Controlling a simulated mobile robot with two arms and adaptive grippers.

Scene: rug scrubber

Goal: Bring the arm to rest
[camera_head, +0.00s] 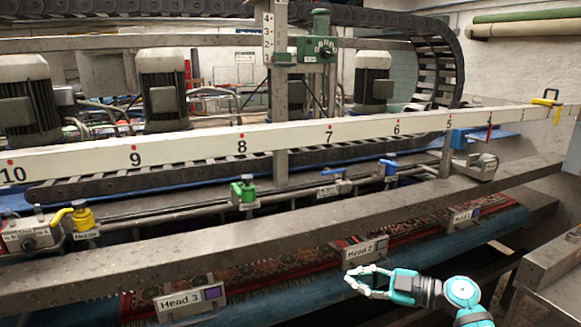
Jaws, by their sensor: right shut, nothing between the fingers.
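My right gripper (362,282) is at the lower middle right, with its arm coming in from the bottom right. Its white fingers point left and are shut with nothing between them. It shows in front of the blue-edged rug, just below the "Head 2" label box (365,250); I cannot tell how far apart they are. My left gripper is out of view.
A long grey metal beam (230,245) runs across the machine. The "Head 3" box (190,300) hangs at lower left. A patterned rug (290,262) lies beneath the beam. A metal table (553,285) stands at right. Valves with yellow (82,217) and green (244,190) handles sit behind the beam.

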